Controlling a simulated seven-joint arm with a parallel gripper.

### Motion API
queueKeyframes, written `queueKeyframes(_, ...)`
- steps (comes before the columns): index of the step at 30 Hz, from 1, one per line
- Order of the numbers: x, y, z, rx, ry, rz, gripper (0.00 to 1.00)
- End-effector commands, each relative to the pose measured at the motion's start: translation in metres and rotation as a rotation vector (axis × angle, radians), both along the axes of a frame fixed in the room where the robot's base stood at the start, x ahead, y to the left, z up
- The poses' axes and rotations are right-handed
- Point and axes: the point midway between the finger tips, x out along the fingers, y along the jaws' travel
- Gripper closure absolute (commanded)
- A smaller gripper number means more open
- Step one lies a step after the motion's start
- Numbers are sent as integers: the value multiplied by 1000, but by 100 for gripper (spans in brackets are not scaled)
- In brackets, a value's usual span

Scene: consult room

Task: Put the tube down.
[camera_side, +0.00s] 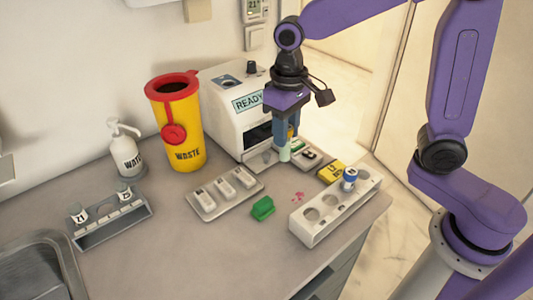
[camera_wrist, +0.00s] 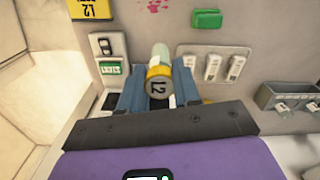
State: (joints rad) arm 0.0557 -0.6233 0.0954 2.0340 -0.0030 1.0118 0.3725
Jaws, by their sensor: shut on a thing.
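My gripper (camera_side: 287,138) is in front of the white READY machine (camera_side: 226,112), pointing down. The tube's pale lower end (camera_side: 284,154) shows below the fingers in the side view. I cannot tell whether that end touches anything. A white rack (camera_side: 318,224) with round holes stands at the right and holds a blue-capped tube (camera_side: 349,178). A yellow L2 block (camera_side: 332,173) is beside that rack.
A tray (camera_side: 210,211) of white cassettes and a green block (camera_side: 262,208) lie in front of the machine. A pink splash (camera_side: 298,196) marks the counter. A grey rack (camera_side: 112,222), a white bottle (camera_side: 126,155) and a yellow waste bin (camera_side: 180,135) stand left. The front counter is clear.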

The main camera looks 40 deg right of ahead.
Motion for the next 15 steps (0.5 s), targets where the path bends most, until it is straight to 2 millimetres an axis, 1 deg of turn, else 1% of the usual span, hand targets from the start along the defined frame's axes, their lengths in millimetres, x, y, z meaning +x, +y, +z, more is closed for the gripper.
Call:
queueKeyframes(1,5,1,-10,-4,6,0,97)
queueKeyframes(6,23,8,-33,-3,5,-1,97)
queueKeyframes(10,32,12,-44,-3,4,0,97)
queueKeyframes(15,38,15,-51,-1,2,0,97)
